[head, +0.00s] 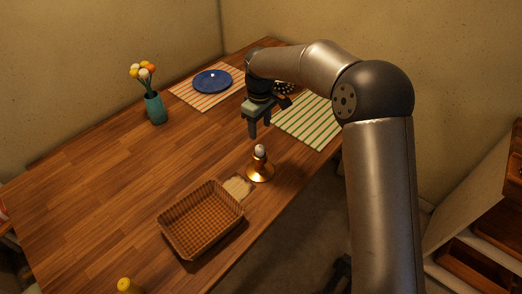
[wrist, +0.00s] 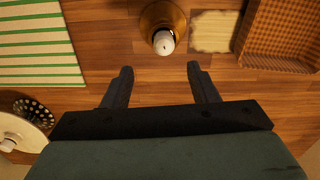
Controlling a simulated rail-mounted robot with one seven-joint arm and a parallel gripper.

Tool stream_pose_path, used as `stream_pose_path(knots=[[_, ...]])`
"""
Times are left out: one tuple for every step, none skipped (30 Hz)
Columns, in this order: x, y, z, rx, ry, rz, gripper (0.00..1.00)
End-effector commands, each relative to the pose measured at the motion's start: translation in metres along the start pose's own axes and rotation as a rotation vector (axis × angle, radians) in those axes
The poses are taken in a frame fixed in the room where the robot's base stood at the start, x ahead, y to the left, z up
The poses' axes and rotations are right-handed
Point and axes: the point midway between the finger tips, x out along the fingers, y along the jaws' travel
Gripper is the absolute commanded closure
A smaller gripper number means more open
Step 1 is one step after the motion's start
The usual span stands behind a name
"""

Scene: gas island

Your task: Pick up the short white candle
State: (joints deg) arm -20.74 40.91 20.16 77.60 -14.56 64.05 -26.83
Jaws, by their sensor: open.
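The short white candle (head: 260,151) stands upright in a brass holder (head: 260,172) near the table's right edge in the head view. In the wrist view the candle (wrist: 164,42) shows from above at the top centre, inside the round brass holder (wrist: 160,16). My gripper (head: 259,134) is above the table, a little behind the candle. In the wrist view my gripper (wrist: 160,72) is open and empty, its two fingers apart and pointing towards the candle. The candle lies beyond the fingertips, roughly in line with the gap between them.
A wicker basket (head: 188,243) and a small pale piece (head: 238,187) lie in front of the holder. Striped placemats (head: 318,123), a blue plate (head: 212,75) and a teal flower vase (head: 155,107) are behind. The table's left middle is clear.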

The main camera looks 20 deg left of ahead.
Motion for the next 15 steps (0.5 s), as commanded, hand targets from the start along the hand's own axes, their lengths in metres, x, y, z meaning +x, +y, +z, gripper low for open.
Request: stream_pose_path(knots=[[0.01,-0.001,0.001,0.0,-0.004,-0.003,0.46],[0.015,-0.001,0.001,0.0,-0.003,-0.003,0.46],[0.021,-0.001,0.001,0.0,-0.002,-0.003,0.46],[0.026,-0.001,0.0,0.0,-0.001,-0.002,0.46],[0.029,-0.001,0.0,0.0,-0.002,-0.003,0.46],[0.033,-0.001,0.0,0.0,-0.001,-0.002,0.46],[0.036,-0.001,0.0,0.0,0.0,-0.001,0.46],[0.037,-0.001,0.0,0.0,0.0,-0.001,0.46],[0.039,-0.001,0.0,0.0,0.0,0.0,0.46],[0.04,-0.001,0.001,0.0,-0.001,-0.001,0.46],[0.042,-0.001,0.001,0.0,-0.001,-0.001,0.46],[0.045,-0.002,0.002,0.0,-0.002,-0.001,0.46],[0.049,-0.003,0.002,0.0,-0.002,-0.001,0.46],[0.052,-0.004,0.003,0.0,-0.003,-0.003,0.46],[0.059,-0.006,0.004,0.0,-0.003,-0.003,0.46]])
